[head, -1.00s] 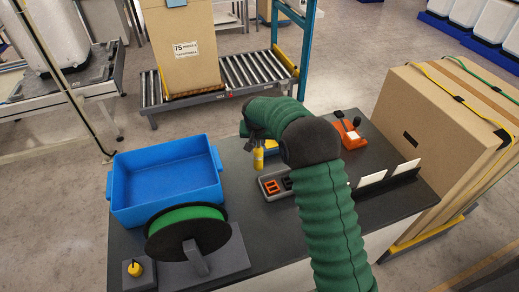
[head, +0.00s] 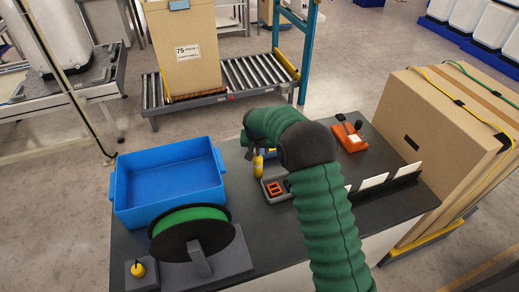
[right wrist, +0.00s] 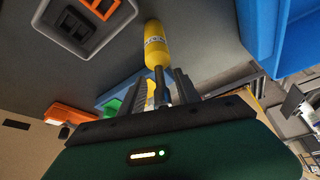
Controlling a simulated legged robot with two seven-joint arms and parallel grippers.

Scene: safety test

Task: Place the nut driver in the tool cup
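The nut driver (head: 259,165) has a yellow handle and a dark shaft. It also shows in the right wrist view (right wrist: 156,45), its handle pointing away from the palm. My right gripper (head: 252,148) has its fingers on either side of the shaft in the wrist view (right wrist: 160,88). It appears shut on the shaft, with the handle hanging below it over the table in the head view. Whether the handle touches the table is unclear. I cannot make out a tool cup with certainty. My left gripper is not in view.
A blue bin (head: 119,200) stands left on the dark table (head: 312,252). A green spool (head: 190,217) is in front of it, beside a small grey block (head: 146,283) with a yellow top.

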